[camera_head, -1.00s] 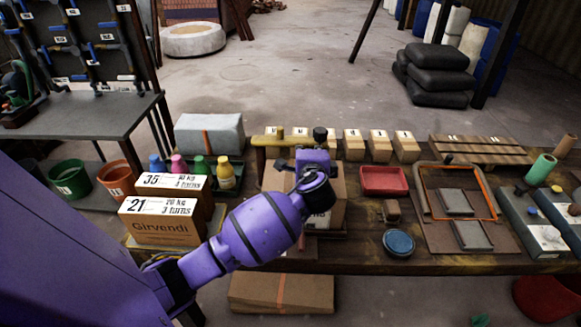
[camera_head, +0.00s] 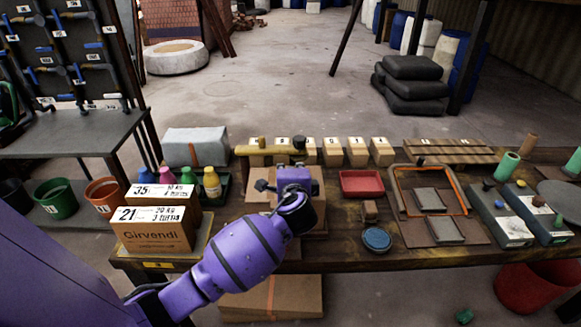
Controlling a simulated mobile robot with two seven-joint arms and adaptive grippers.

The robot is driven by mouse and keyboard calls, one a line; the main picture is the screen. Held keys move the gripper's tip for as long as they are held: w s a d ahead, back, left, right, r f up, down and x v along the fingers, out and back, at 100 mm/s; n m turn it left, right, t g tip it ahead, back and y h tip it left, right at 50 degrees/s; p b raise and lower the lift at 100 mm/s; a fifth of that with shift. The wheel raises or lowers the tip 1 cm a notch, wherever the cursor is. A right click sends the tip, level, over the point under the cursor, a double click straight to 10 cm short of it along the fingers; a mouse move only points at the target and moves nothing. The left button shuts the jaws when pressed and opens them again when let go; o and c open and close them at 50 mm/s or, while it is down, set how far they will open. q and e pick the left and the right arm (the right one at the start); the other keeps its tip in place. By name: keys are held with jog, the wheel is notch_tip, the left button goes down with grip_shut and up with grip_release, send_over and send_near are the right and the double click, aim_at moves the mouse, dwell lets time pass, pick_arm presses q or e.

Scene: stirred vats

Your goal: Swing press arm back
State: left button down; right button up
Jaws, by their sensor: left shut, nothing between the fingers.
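The press arm is a yellow bar (camera_head: 262,150) lying crosswise at the back of the bench, with a black knob (camera_head: 298,143) at its right end. My left gripper (camera_head: 262,186) is shut and empty, in front of and below the bar. My purple wrist stands just below the knob, and I cannot tell whether it touches the arm. A cardboard box (camera_head: 317,190) stands behind my wrist and is mostly hidden by it. My right gripper is not in view.
Two labelled cartons (camera_head: 150,232) and several coloured bottles (camera_head: 211,183) stand to the left. A red tray (camera_head: 361,184), a blue round lid (camera_head: 376,239) and a framed board (camera_head: 398,205) lie to the right. Small numbered blocks (camera_head: 357,152) line the back edge.

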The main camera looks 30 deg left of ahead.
pick_arm(q)
jog(key=v, duration=0.6)
jog(key=shift+s+a, duration=0.1)
jog(key=shift+s, duration=0.25)
jog(key=shift+s+r, duration=0.1)
jog(key=shift+s, duration=0.1)
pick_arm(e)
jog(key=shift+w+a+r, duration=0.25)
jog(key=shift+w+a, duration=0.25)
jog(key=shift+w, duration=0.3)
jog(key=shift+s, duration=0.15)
